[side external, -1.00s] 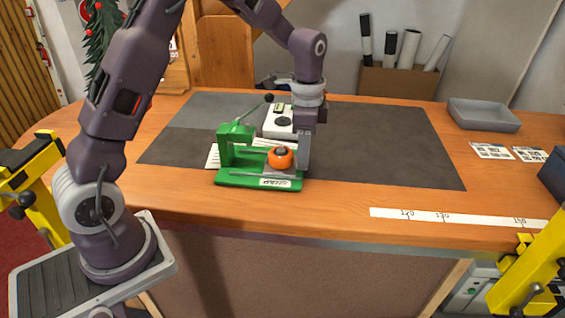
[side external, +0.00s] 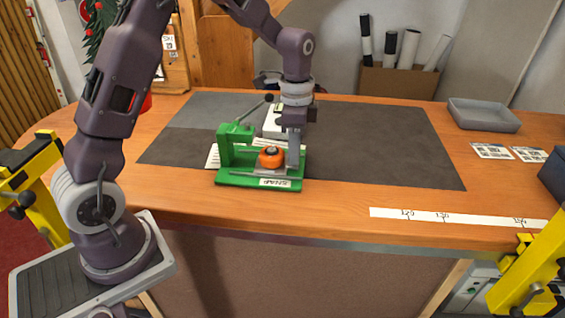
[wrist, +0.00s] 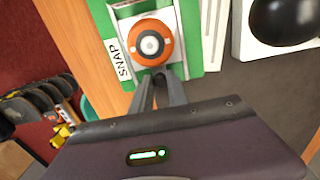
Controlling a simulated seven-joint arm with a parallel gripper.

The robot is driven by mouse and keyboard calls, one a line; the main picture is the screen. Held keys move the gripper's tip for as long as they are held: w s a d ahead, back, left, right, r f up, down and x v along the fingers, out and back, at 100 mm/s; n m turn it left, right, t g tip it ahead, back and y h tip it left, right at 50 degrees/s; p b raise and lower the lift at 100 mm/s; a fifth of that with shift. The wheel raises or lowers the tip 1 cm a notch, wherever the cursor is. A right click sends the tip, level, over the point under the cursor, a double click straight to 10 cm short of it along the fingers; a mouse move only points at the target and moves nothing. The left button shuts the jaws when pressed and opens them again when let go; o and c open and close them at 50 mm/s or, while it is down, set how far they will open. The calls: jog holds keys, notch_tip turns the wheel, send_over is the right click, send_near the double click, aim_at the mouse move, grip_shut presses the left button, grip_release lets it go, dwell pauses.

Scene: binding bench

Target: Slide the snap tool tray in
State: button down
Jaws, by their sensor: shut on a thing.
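The green snap tool (side external: 228,158) stands on the dark mat, with a lever at its upright and a "SNAP" label on its base; part of its green body shows in the wrist view (wrist: 191,40). Its grey sliding tray (side external: 262,172) lies low on the base and carries a round orange piece (side external: 271,158) with a grey centre, also seen in the wrist view (wrist: 152,43). My gripper (side external: 293,160) points down at the tray's right end. In the wrist view my fingers (wrist: 162,74) are closed together just beside the orange piece; what they grip is mostly hidden.
A white box with a black dome (wrist: 285,20) stands close behind the snap tool. White paper (side external: 212,157) lies behind its left side. A grey bin (side external: 484,115) and printed cards (side external: 491,151) are at the right. The mat's right half (side external: 390,150) is clear.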

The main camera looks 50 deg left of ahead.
jog(key=shift+s+a, duration=1)
jog(key=c, duration=1.6)
grip_release()
jog(key=shift+o, duration=0.2)
